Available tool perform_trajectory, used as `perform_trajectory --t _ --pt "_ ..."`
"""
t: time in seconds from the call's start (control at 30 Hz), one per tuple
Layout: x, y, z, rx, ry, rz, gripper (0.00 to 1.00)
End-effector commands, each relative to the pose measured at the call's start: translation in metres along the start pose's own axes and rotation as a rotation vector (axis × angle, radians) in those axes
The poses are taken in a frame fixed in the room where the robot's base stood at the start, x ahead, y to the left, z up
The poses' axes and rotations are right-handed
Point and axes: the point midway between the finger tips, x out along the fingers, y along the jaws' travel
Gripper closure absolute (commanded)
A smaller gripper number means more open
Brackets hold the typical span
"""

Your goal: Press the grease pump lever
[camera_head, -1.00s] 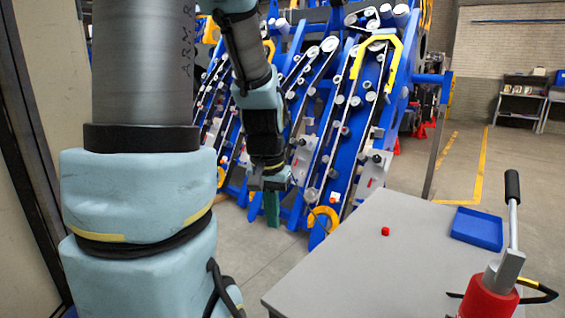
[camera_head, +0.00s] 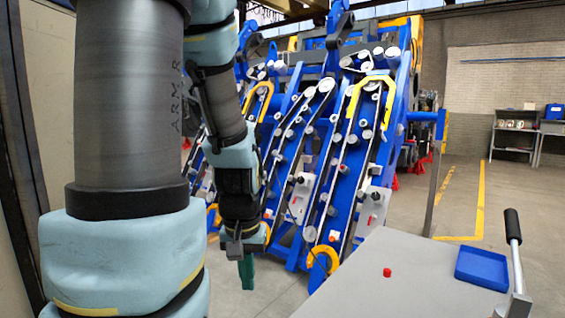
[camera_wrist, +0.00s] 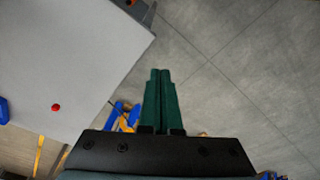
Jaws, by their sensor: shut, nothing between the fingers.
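The grease pump lever (camera_head: 514,245) stands at the right edge of the head view, a grey metal rod with a black grip, roughly upright. Its lower end meets a grey metal piece at the bottom right corner. The pump body below is cut off by the frame. My gripper (camera_head: 246,274) hangs pointing down, left of the table and well apart from the lever. In the wrist view its green fingers (camera_wrist: 161,76) are together with nothing between them, over the floor. The lever is not seen in the wrist view.
A grey table (camera_head: 370,265) stands between my gripper and the lever. On it are a red cap-like piece (camera_head: 387,272) and a blue tray (camera_head: 482,267). The blue harvester chassis (camera_head: 345,170) stands behind. A shelf (camera_head: 516,135) is at the far right.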

Motion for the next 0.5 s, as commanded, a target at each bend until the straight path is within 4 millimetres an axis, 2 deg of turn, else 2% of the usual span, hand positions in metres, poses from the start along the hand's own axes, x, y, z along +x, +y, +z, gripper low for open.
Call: perform_trajectory --t 0.4,0.5 --pt "-0.0002 0.0004 -0.0006 0.003 0.0 0.0 1.0" --pt "-0.0038 0.0064 -0.0079 0.041 0.007 0.003 1.0"
